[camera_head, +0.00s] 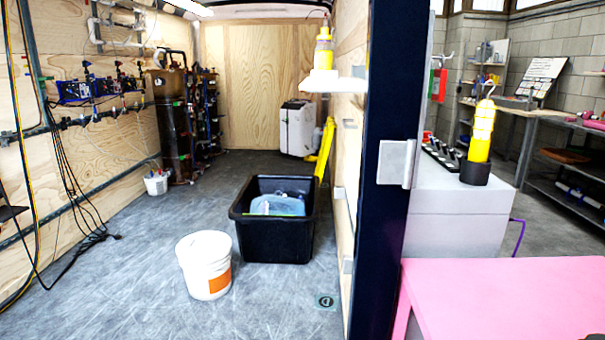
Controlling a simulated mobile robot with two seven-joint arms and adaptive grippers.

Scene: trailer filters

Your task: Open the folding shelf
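I cannot tell for sure which part is the folding shelf. A small white wall shelf (333,83) sticks out level from the right plywood wall, with a yellow-topped bottle (323,50) standing on it. A pale grey plate (395,162) stands upright against the dark blue post (380,230) at the trailer's opening. A pink flat-topped table (500,295) stands at the lower right. Neither of my grippers is in view.
A black tub (275,240) and a white bucket (205,275) stand on the trailer floor. A grey cabinet (455,215) bearing a yellow lamp (481,130) stands right of the post. Pipes and cables line the left wall. The floor at front left is mostly clear.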

